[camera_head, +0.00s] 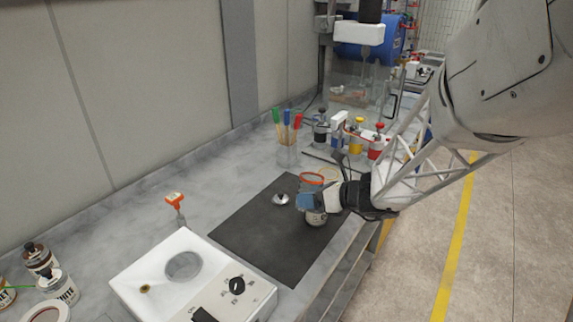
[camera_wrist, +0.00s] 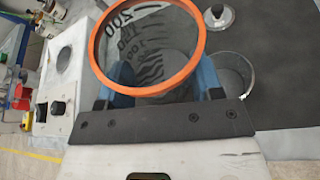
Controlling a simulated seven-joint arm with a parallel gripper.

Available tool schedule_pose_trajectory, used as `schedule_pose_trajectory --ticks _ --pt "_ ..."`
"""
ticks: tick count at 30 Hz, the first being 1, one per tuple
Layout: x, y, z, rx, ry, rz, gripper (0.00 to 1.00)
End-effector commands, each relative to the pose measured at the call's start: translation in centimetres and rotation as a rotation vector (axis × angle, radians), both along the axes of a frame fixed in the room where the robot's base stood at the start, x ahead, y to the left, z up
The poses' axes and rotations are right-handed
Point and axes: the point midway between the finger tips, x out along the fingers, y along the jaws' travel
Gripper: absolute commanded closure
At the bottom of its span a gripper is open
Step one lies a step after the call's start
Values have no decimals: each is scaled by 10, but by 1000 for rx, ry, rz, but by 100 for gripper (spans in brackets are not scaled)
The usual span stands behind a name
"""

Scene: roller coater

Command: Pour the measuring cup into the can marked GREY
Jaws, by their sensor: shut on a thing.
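The measuring cup, with an orange rim (camera_head: 311,178) and printed marks such as 200 and 150, fills the middle of the wrist view (camera_wrist: 150,50). My gripper (camera_head: 322,197) is shut on it, with blue fingers on both sides (camera_wrist: 158,84). The cup looks roughly upright; what it holds is hard to tell. An open metal can (camera_head: 316,218) stands on the dark mat just below the gripper; it shows right of the cup in the wrist view (camera_wrist: 232,72). Its label cannot be read, so I cannot tell whether it is marked GREY.
A lid with a black knob (camera_head: 281,199) lies on the dark mat (camera_head: 250,240).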

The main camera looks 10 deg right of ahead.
Motion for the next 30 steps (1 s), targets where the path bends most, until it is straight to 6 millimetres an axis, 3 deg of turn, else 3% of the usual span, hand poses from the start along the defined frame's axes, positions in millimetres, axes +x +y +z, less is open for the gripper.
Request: schedule_pose_trajectory --ticks 20,30 --pt "-8 8 -21 213 213 1 69" --pt "-10 10 -24 448 448 0 69"
